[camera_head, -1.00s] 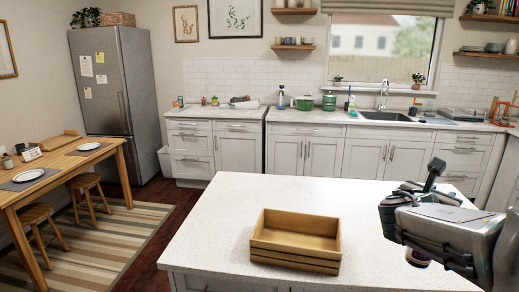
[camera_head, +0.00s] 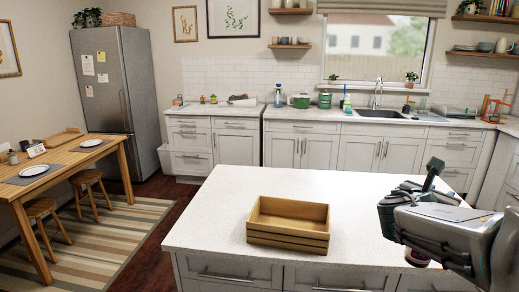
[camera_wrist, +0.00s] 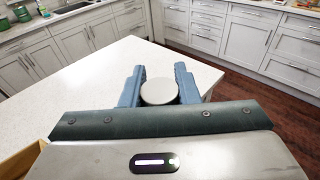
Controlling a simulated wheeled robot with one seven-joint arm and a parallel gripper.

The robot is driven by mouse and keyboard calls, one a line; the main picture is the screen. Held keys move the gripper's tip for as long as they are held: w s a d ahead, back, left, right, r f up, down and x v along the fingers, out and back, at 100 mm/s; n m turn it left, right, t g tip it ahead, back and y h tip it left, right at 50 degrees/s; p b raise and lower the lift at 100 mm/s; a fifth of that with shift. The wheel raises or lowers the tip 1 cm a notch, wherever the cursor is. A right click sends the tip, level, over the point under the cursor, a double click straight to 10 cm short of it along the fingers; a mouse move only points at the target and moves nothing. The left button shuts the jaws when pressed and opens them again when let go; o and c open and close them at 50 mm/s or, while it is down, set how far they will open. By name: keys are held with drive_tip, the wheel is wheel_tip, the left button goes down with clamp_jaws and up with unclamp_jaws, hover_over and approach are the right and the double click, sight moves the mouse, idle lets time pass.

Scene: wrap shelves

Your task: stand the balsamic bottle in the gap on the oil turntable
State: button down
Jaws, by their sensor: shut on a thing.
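My gripper (camera_head: 400,222) is at the right of the head view, over the white island. In the wrist view its two blue fingers (camera_wrist: 159,76) are closed on both sides of a thing with a round, pale top (camera_wrist: 158,92), which I take to be the balsamic bottle. The oil turntable is not in view.
An open wooden crate (camera_head: 288,241) stands on the white island (camera_head: 215,215), left of my gripper; the island top between them is clear. Counters with a sink (camera_head: 380,114) line the back wall. A dining table (camera_head: 110,158) with stools stands at the left.

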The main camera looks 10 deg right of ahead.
drive_tip(key=shift+w+a+f+n+t+y, duration=1.3)
drive_tip(key=shift+w+a+f, duration=0.8)
drive_tip(key=shift+a+f, duration=2.7)
drive_tip(key=shift+w+a+f+n+t+y, duration=1.05)
drive_tip(key=shift+w+a+f+n+y, duration=0.8)
drive_tip(key=shift+a+f, duration=2.95)
drive_tip(key=shift+w+a+f+n+t+y, duration=1.25)
drive_tip(key=shift+w+a+f, duration=1.7)
drive_tip(key=shift+a, duration=3.05)
drive_tip(key=shift+s+f, duration=0.6)
drive_tip(key=shift+s, duration=0.05)
drive_tip(key=shift+d, duration=0.1)
